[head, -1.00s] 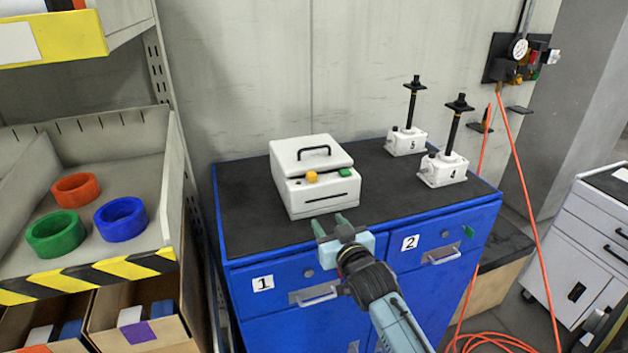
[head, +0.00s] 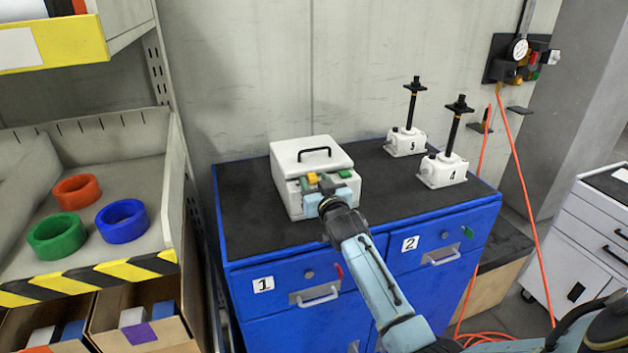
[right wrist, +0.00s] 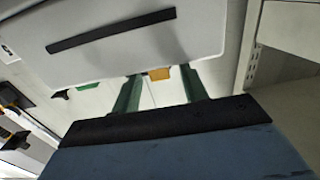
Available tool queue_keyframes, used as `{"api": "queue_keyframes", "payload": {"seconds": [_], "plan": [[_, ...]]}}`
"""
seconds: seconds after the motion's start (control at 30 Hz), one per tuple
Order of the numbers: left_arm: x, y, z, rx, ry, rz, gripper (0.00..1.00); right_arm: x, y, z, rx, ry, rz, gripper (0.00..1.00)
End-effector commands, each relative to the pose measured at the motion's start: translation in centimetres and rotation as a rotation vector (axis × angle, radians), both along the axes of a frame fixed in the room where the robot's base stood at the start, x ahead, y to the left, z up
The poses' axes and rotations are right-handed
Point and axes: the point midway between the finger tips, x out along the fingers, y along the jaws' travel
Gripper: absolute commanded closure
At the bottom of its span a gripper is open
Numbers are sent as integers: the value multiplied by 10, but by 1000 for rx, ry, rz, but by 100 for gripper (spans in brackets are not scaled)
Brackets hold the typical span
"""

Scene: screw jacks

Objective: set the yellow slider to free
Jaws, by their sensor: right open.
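The yellow slider (head: 312,177) is on the upper front of a white box (head: 300,153) with a black handle, which stands on the blue cabinet. In the right wrist view the slider (right wrist: 159,74) shows between the two green fingers. My right gripper (head: 316,185) is at the box front, open, with a finger on either side of the slider. I cannot tell whether either finger touches it. Labels for the slider's positions are not readable. My left gripper is not in view.
A green part (head: 345,173) sits right of the slider. Screw jacks marked 5 (head: 405,141) and 4 (head: 442,170) stand on the cabinet's dark top (head: 245,205). At left, a bin (head: 140,165) holds green, red and blue rings. An orange hose (head: 530,210) hangs at right.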

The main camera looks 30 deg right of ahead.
Motion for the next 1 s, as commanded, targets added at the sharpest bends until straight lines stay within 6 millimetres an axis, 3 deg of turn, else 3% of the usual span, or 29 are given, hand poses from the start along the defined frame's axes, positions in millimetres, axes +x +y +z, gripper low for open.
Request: {"api": "queue_keyframes", "payload": {"seconds": [0.47, 0.8, 1.0], "plan": [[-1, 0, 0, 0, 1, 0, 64, 11, -3, 0, 0, 0, 0, 56], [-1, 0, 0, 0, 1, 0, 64, 10, -3, 0, 0, 0, 0, 100], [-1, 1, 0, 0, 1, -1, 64, 11, -3, 0, 0, 0, 0, 100]]}}
